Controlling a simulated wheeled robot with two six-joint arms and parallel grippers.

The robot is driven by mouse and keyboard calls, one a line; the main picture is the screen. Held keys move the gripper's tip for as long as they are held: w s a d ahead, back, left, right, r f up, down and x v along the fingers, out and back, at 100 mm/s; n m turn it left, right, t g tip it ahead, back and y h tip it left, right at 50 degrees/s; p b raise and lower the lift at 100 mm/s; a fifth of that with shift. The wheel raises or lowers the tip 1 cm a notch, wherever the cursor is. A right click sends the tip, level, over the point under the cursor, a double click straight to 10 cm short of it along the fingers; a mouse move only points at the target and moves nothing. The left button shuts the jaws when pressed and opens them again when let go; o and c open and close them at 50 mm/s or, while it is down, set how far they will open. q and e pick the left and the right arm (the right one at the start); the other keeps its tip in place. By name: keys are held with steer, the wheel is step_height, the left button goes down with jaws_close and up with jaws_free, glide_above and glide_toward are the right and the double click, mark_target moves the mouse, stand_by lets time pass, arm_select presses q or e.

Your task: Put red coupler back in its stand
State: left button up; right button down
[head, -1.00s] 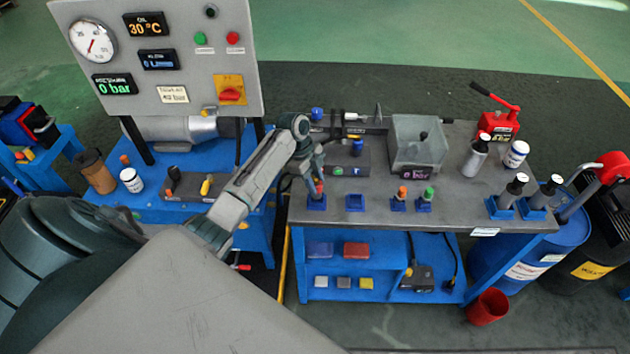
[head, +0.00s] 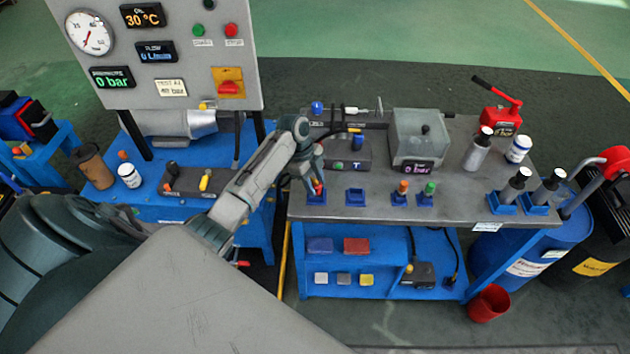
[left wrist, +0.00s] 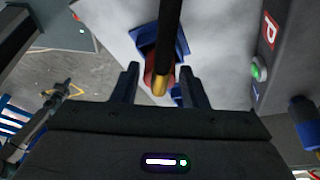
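The red coupler (head: 319,187) stands in the leftmost blue stand (head: 316,200) at the front left of the grey bench top. In the left wrist view the coupler (left wrist: 150,72) shows a red body and a brass end, with a dark bar across it, and the blue stand (left wrist: 181,42) is behind. My left gripper (head: 314,184) is down at the coupler. In the wrist view its fingers (left wrist: 158,88) are apart on either side of it, with a visible gap at the left finger. How deep the coupler sits is hidden. My right gripper is out of view.
An empty blue stand (head: 355,199) is to the right, then stands with an orange coupler (head: 402,187) and a green coupler (head: 429,188). A grey box (head: 342,152) stands behind, a clear tank (head: 419,135) beyond it. Bottles stand at the bench's right end.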

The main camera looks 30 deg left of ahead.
arm_select(q)
steer(key=shift+o, duration=1.2)
steer(key=shift+r, duration=0.1)
steer(key=shift+p+v, duration=2)
steer(key=shift+v, duration=0.55)
